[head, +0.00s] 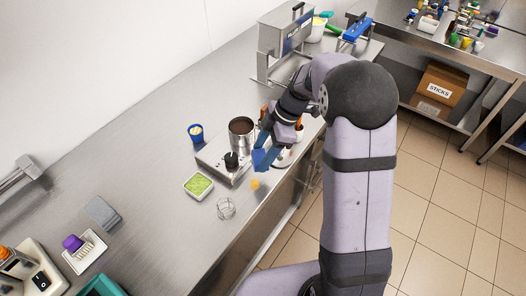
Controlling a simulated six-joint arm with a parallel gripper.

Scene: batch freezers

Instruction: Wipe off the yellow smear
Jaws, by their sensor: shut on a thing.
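The yellow smear (255,184) is a small patch on the steel counter (140,130), near its front edge. My gripper (266,146) is above the counter, just behind and to the right of the smear. It is shut on a blue thing (262,159) that looks like a cloth. The blue thing is apart from the smear in the picture. The fingertips are small and partly hidden by the arm, and I cannot tell whether the blue thing touches the counter.
A steel pot (241,128) stands on a flat metal unit with a black knob (231,160), left of my gripper. A green-filled tray (198,186), a wire whisk-like item (226,208) and a blue cup (195,133) stand nearby. The counter is clear at upper left.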

